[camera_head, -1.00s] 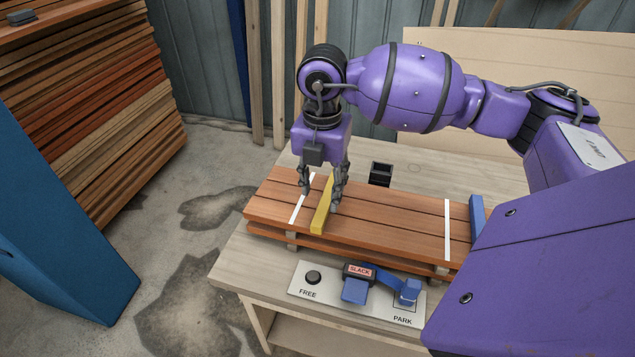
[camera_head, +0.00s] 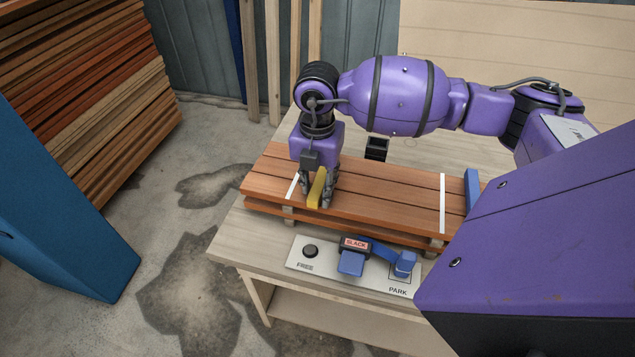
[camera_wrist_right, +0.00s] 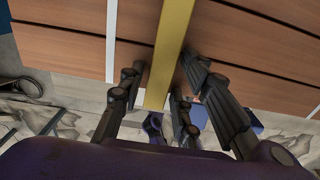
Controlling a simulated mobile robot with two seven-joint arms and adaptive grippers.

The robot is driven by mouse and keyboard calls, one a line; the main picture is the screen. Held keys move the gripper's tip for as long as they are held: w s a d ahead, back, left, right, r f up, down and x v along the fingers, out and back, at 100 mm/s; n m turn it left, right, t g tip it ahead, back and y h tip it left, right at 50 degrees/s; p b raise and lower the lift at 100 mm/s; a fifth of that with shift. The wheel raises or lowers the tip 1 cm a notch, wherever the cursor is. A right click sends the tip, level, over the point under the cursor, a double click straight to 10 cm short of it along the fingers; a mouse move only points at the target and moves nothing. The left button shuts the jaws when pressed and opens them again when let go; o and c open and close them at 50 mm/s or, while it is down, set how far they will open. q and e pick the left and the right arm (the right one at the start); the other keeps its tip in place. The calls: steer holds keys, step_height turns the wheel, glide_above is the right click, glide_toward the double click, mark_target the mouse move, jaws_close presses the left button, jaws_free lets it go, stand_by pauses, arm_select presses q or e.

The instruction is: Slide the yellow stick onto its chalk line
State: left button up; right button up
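The yellow stick (camera_head: 316,190) lies across the reddish-brown boards (camera_head: 385,200), to the right of the left white chalk line (camera_head: 292,185). A second white line (camera_head: 442,203) crosses the boards near their right end. My right gripper (camera_head: 317,197) points down, with its fingers low on either side of the stick. In the right wrist view, the stick (camera_wrist_right: 172,40) runs between the fingers (camera_wrist_right: 163,65), with a small gap seeming to show beside it. The left chalk line (camera_wrist_right: 111,40) is left of the stick there. My left gripper is not in view.
A panel marked FREE and PARK (camera_head: 310,263) with a blue lever labelled SLACK (camera_head: 355,244) sits on the bench in front of the boards. A blue block (camera_head: 472,188) stands at their right end. A black open box (camera_head: 376,149) stands behind them.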

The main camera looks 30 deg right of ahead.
mark_target(292, 189)
jaws_close()
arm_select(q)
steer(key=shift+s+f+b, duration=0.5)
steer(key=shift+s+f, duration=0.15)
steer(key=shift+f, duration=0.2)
arm_select(e)
steer(key=shift+w+a, duration=1)
steer(key=shift+w, duration=0.2)
steer(key=shift+w+a, duration=1)
steer(key=shift+w, duration=0.15)
steer(key=shift+o, duration=2.3)
jaws_free()
